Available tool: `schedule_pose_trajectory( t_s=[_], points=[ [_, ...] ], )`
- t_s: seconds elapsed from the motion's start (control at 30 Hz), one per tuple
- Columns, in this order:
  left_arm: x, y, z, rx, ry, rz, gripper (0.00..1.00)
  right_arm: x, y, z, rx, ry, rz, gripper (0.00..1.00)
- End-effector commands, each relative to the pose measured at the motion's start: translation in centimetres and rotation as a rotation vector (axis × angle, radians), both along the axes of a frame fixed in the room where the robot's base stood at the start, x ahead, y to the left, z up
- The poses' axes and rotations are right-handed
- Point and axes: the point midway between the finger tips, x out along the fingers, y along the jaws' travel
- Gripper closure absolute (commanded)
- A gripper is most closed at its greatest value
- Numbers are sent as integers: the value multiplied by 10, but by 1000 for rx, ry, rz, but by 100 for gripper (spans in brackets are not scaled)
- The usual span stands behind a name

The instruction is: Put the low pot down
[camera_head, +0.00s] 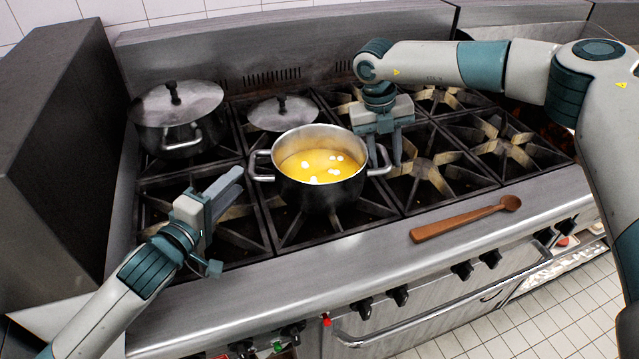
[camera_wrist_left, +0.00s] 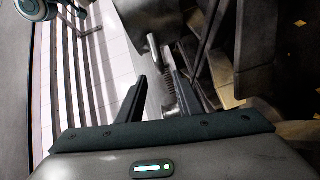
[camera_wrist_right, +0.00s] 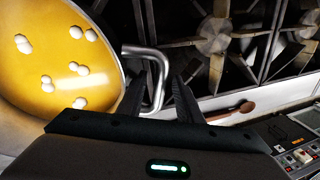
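The low pot (camera_head: 318,190) is a steel pot without a lid, filled with yellow soup with white bits. It appears to stand upright on the front middle burner; its base contact is hard to see. My right gripper (camera_head: 385,155) is at its right handle (camera_head: 380,160). In the right wrist view the handle (camera_wrist_right: 157,75) passes between the fingers of the right gripper (camera_wrist_right: 160,88), which look apart. My left gripper (camera_head: 228,190) is open and empty, left of the pot and clear of its left handle (camera_head: 260,165).
A lidded pot (camera_head: 178,115) stands on the back left burner. A lid (camera_head: 282,112) shows behind the low pot. A wooden spoon (camera_head: 465,218) lies on the stove's front ledge. The burners (camera_head: 435,175) to the right are free. A dark wall panel (camera_head: 65,150) rises at left.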

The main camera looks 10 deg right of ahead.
Motion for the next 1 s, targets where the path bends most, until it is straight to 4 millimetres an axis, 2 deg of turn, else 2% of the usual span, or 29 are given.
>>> schedule_pose_trajectory(
  t_s=[0.1, 0.33, 0.8, 1.0],
  points=[
    [-16, 8, 1, 0, 2, 0, 67, 0, 0, 0, 0, 0, 0, 68],
    [-31, 17, 3, -1, 0, 0, 67, 0, 0, 0, 0, 0, 0, 68],
    [-33, 18, 4, 0, 0, 0, 67, 0, 0, 0, 0, 0, 0, 68],
    [-33, 18, 4, 0, 0, 0, 67, 0, 2, 10, 0, -1, 0, 68]
  ],
)
